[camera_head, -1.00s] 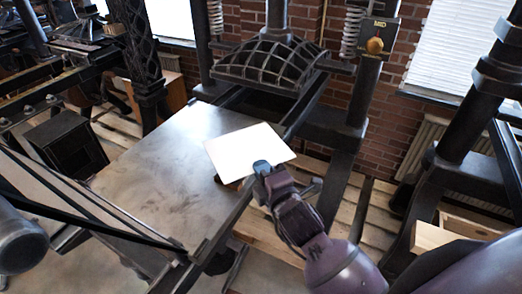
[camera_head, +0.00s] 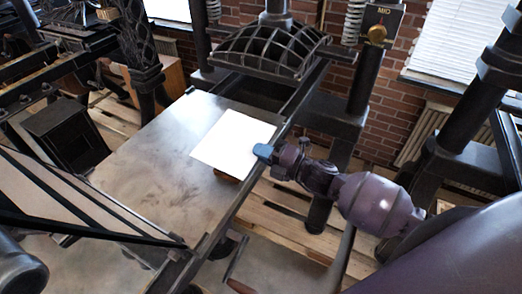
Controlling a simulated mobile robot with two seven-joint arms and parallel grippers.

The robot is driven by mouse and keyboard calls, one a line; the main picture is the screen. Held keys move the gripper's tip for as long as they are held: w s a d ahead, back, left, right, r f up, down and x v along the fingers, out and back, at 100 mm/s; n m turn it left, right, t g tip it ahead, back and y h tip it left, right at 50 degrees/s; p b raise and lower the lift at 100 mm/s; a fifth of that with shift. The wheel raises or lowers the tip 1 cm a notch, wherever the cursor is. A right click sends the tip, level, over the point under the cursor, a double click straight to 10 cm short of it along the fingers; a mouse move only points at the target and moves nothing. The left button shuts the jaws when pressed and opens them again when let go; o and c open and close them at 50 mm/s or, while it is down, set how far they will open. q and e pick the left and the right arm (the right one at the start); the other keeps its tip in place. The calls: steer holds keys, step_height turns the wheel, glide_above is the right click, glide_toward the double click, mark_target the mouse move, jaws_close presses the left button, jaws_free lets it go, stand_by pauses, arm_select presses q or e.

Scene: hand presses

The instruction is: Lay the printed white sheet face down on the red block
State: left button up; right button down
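The white sheet (camera_head: 234,140) is over the right part of the flat metal press bed, and its upper face looks blank. My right gripper (camera_head: 264,152) reaches in from the right, its blue fingertips shut on the sheet's right edge. A small reddish-brown edge (camera_head: 228,178) shows below the sheet's near side, probably the red block; the rest is hidden under the sheet. I cannot tell whether the sheet touches it. My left gripper is not in view.
The metal bed (camera_head: 150,175) is bare left of the sheet. A black ribbed press head (camera_head: 268,50) stands behind it. A hinged dark frame (camera_head: 90,205) slants at the lower left. A press column (camera_head: 470,110) stands at the right.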

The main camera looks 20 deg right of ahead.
arm_select(q)
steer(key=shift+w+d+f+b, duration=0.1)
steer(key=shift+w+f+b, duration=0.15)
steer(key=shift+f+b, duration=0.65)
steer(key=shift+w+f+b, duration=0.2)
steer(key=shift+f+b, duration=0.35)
steer(key=shift+b, duration=0.6)
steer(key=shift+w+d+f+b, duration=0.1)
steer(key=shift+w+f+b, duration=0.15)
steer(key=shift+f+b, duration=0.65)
arm_select(e)
step_height(320, 180, down, 7)
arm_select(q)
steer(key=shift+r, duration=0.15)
arm_select(e)
steer(key=c, duration=1.3)
jaws_free()
steer(key=shift+r, duration=0.1)
steer(key=shift+c, duration=0.2)
steer(key=shift+o, duration=0.5)
steer(key=shift+s, duration=0.1)
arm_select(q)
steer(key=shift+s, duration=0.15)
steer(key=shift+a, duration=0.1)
